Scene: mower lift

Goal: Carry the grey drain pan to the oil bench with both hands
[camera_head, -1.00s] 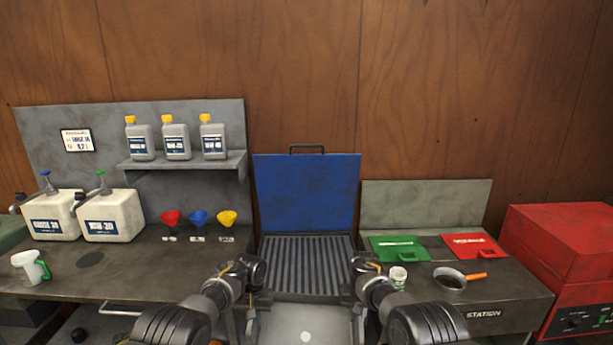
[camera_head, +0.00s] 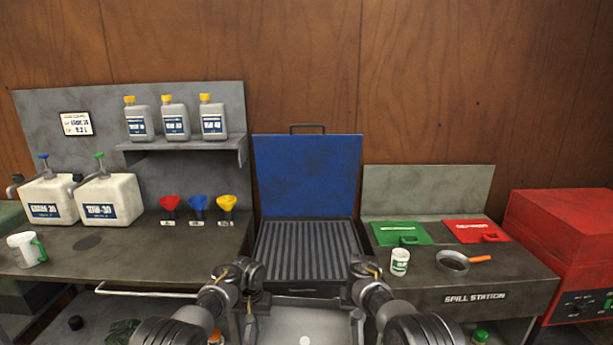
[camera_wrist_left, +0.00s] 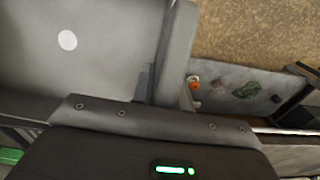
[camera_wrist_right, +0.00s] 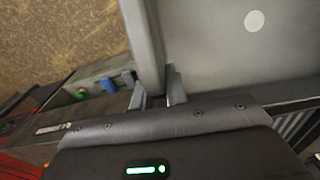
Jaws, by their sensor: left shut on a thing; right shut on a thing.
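The grey drain pan (camera_head: 290,328) shows at the bottom of the head view, between my two grippers; its near part is cut off. It has a pale round spot on its floor. My left gripper (camera_head: 247,322) is shut on the pan's left wall (camera_wrist_left: 175,50), and my right gripper (camera_head: 357,322) is shut on its right wall (camera_wrist_right: 143,40). The pan is held up in front of the benches. The bench with oil jugs (camera_head: 150,262) stands at the left.
A ribbed tray (camera_head: 308,250) with a raised blue lid (camera_head: 308,185) lies straight ahead. The spill station (camera_head: 520,285) at the right holds a white cup (camera_head: 400,262) and a round pan (camera_head: 452,261). A red machine (camera_head: 570,250) stands far right. A white measuring jug (camera_head: 27,250) stands at left.

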